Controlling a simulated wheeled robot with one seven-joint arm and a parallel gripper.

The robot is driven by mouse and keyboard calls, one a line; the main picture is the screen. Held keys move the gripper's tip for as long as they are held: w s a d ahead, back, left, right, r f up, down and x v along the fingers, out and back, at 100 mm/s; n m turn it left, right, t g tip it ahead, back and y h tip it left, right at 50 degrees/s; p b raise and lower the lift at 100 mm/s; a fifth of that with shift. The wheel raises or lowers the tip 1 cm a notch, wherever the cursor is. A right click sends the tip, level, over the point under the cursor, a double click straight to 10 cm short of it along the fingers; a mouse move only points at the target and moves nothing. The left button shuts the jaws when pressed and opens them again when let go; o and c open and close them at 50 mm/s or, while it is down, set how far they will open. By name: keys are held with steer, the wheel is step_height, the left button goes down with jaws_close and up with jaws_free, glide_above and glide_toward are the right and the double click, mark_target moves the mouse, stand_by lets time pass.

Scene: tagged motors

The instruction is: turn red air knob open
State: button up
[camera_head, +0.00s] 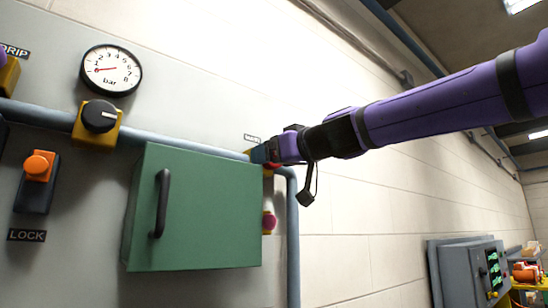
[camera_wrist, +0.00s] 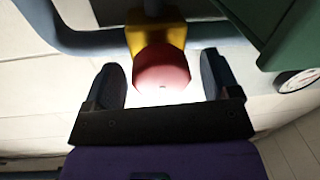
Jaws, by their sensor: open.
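The red knob (camera_wrist: 162,68) sits on a yellow valve body (camera_wrist: 155,38) on the pipe in the wrist view. My gripper (camera_wrist: 160,75) is open, with one dark finger on each side of the knob. Gaps show between the knob and both fingers, so it is not gripped. In the head view my gripper (camera_head: 268,152) reaches the wall at the upper right corner of the green cabinet (camera_head: 195,210). It hides most of the knob and the yellow body there.
A round bar gauge (camera_head: 111,71) and a black knob (camera_head: 99,116) on a yellow body are at the upper left. An orange switch (camera_head: 38,167) stands above a LOCK label. Another red part (camera_head: 270,222) is beside the cabinet. A pipe (camera_head: 292,245) runs down beside it.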

steer(key=shift+w+a, duration=0.1)
steer(key=c, duration=0.9)
steer(key=shift+m, duration=0.3)
steer(key=m, duration=0.3)
steer(key=shift+m, duration=0.4)
steer(key=m+t, duration=0.1)
steer(key=m, duration=0.4)
steer(key=shift+f, duration=0.1)
steer(key=m, duration=0.4)
steer(key=shift+m+t, duration=0.3)
steer(key=shift+m, duration=0.1)
steer(key=shift+m+t+h, duration=0.3)
steer(key=shift+m+h, duration=0.1)
steer(key=shift+m, duration=2)
